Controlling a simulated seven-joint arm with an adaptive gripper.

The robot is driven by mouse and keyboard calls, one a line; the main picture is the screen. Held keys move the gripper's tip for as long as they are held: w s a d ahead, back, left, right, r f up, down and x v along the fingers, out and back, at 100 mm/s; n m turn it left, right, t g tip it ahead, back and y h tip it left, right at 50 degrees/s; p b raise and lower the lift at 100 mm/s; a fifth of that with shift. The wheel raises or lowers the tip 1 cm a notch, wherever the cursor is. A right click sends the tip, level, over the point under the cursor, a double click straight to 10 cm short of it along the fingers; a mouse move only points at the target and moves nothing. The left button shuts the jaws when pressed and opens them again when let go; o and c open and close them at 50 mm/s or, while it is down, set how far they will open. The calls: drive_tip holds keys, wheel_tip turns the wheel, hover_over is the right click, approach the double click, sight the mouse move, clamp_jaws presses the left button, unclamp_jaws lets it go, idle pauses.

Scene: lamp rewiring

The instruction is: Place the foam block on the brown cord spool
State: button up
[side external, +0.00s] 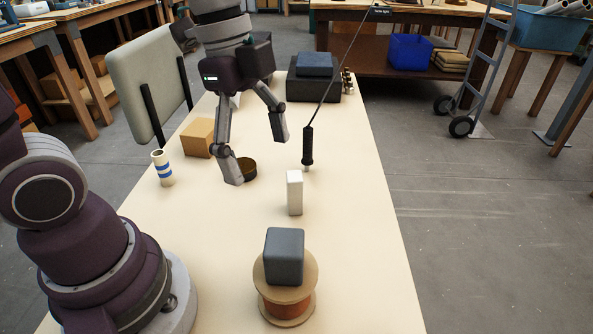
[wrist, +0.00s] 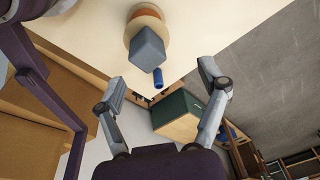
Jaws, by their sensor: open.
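The grey foam block (side external: 285,256) sits on the top flange of the brown cord spool (side external: 286,306), which stands at the near end of the table. In the wrist view the foam block (wrist: 147,49) also shows on the spool (wrist: 146,13) at the top. My gripper (side external: 256,160) is open, with its fingers wide apart and nothing between them. It is well back from the spool, over the middle of the table. The fingers also show spread in the wrist view (wrist: 160,82), apart from the block.
A white upright block (side external: 294,193) and a black handle on a thin line (side external: 308,147) stand between gripper and spool or beside them. A small dark round dish (side external: 248,170), cardboard box (side external: 197,139) and blue-striped roll (side external: 162,168) are near. The table's right front is clear.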

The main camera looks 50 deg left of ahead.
drive_tip(key=s+a+n+t+y, duration=0.1)
drive_tip(key=a+n+t, duration=0.3)
drive_tip(key=n, duration=1)
drive_tip(key=shift+s+a+f+n+t+y, duration=0.25)
drive_tip(key=shift+s+a+y, duration=0.2)
drive_tip(key=shift+a, duration=1.15)
